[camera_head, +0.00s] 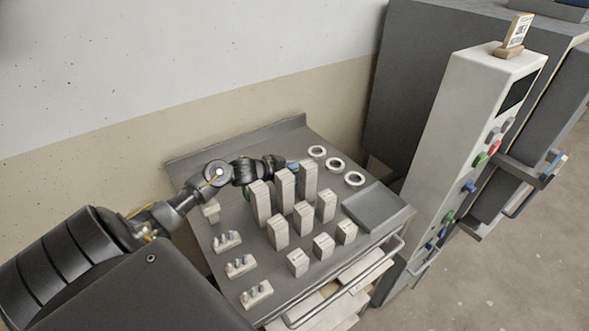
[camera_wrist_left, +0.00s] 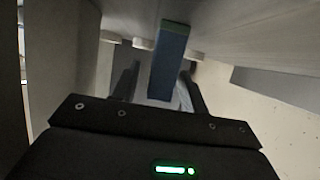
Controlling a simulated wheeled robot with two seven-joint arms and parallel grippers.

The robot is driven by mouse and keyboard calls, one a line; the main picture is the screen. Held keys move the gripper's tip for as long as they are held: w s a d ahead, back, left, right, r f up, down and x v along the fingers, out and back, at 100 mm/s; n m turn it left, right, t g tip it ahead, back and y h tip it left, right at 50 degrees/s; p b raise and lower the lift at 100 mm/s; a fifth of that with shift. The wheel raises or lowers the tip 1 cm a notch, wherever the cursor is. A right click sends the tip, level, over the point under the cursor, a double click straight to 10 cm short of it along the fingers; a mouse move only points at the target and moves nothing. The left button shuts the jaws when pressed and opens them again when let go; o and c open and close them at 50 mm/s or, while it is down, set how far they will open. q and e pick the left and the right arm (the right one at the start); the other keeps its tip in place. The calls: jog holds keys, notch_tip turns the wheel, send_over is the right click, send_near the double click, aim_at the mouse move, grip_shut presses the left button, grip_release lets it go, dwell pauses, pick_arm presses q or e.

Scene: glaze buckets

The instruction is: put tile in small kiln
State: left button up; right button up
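My left gripper (camera_head: 284,165) reaches across the grey cart, behind the tall blocks. A blue tile (camera_head: 293,164) shows at its fingertips, partly hidden by the blocks. In the left wrist view the blue tile (camera_wrist_left: 168,62), with a green end, stands between the two dark fingers (camera_wrist_left: 160,80). A gap shows beside the tile, so the fingers look open around it. My right gripper is not in view. Large grey cabinets (camera_head: 425,70) stand at the right with a pale control column (camera_head: 455,130); I cannot tell which is the small kiln.
The cart (camera_head: 325,148) holds several pale upright blocks (camera_head: 285,190), white rings (camera_head: 335,164), small cone stands (camera_head: 240,266) and a flat grey tray (camera_head: 377,208). A rail (camera_head: 345,285) runs along its front. A wall (camera_head: 150,130) is behind. A small sign (camera_head: 517,33) stands on the column.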

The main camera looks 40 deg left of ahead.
pick_arm(q)
jog(key=shift+r, duration=0.1)
jog(key=shift+s+r, duration=0.1)
jog(key=shift+s, duration=0.05)
jog(key=b+v, duration=0.1)
jog(key=v, duration=1)
jog(key=shift+s+a+b, duration=0.2)
jog(key=shift+s+b, duration=0.1)
jog(key=shift+s, duration=0.05)
